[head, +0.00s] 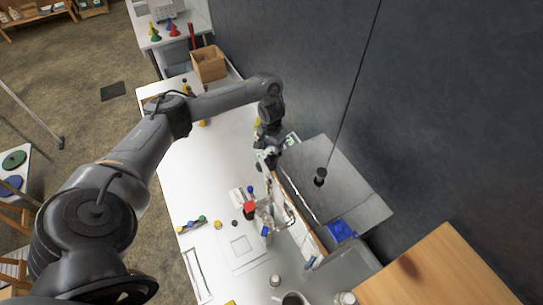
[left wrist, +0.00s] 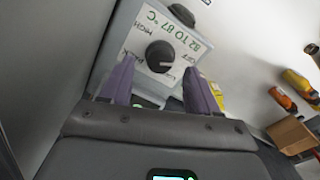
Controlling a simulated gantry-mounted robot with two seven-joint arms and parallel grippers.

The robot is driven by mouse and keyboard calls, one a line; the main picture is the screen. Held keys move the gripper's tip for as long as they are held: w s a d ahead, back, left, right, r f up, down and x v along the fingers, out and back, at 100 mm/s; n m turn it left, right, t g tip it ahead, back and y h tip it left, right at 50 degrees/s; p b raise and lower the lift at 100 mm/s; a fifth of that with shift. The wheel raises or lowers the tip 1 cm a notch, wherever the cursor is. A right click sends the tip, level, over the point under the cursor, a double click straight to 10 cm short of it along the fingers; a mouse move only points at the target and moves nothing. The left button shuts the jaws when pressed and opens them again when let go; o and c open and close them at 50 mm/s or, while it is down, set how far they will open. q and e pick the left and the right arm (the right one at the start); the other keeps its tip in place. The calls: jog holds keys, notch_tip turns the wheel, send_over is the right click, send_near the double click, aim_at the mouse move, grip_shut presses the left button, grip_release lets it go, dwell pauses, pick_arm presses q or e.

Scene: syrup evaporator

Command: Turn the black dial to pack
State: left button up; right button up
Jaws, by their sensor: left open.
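The black dial (left wrist: 160,56) is a round knob on a white label panel (left wrist: 140,36) in the left wrist view. Handwritten words ring it, including HIGH, OFF and what looks like PACK, with "82 TO 87 °C" along one edge. My left gripper (left wrist: 159,68) is open, its two purple fingers pointing at the panel on either side of the dial. I cannot tell whether they touch it. In the head view my left gripper (head: 268,156) is at the wall side of the white table, and the dial is hidden there. My right gripper is not in view.
A grey metal evaporator (head: 335,185) stands beside the dark wall, with a black weight (head: 320,177) hanging on a cord above it. A red-topped item (head: 250,209) and bottles stand on the white table (head: 205,165). A cardboard box (head: 208,64) is farther back.

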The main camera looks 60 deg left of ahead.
pick_arm(q)
jog(key=shift+f, duration=1.4)
jog(key=c, duration=1)
jog(key=shift+p, duration=0.3)
jog(key=shift+c, duration=0.2)
